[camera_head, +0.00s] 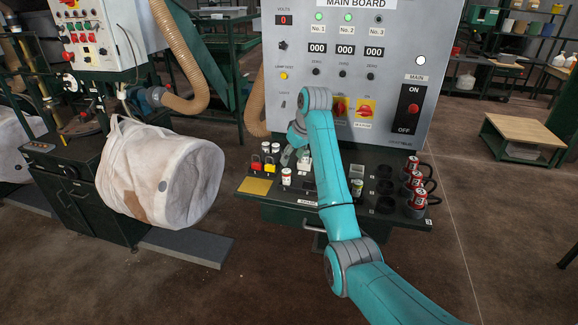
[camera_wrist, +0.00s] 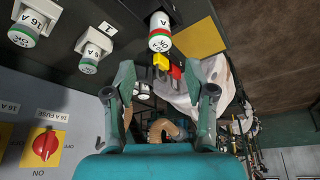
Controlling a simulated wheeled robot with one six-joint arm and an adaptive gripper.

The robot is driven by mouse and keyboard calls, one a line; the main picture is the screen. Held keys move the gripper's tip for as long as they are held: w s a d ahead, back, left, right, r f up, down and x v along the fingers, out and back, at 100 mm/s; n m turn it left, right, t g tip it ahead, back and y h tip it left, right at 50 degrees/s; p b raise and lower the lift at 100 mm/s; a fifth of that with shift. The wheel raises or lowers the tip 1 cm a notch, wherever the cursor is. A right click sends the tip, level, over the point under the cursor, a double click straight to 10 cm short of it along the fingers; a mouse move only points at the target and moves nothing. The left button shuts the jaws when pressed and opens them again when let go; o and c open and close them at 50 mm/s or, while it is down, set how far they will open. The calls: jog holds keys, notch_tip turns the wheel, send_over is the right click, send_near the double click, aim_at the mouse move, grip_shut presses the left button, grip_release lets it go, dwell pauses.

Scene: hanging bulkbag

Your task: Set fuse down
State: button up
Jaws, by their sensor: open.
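A white fuse with a red end band (camera_wrist: 160,38) stands on the dark shelf in the wrist view, above and apart from my fingers. It appears to be the white and red fuse (camera_head: 286,177) near the shelf's front in the head view. My gripper (camera_wrist: 168,82) is open, with nothing held between its fingers. In the head view it is small and partly hidden by my arm, just above the shelf (camera_head: 278,192).
A red padlock (camera_head: 256,163) and a yellow padlock (camera_head: 269,165) stand left of the fuse, behind a yellow pad (camera_head: 254,187). Small white cylinders (camera_head: 276,149) stand behind. The main board (camera_head: 345,65) rises behind the shelf. Several red items (camera_head: 417,182) crowd its right end.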

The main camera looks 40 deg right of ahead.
jog(key=shift+v, duration=1.85)
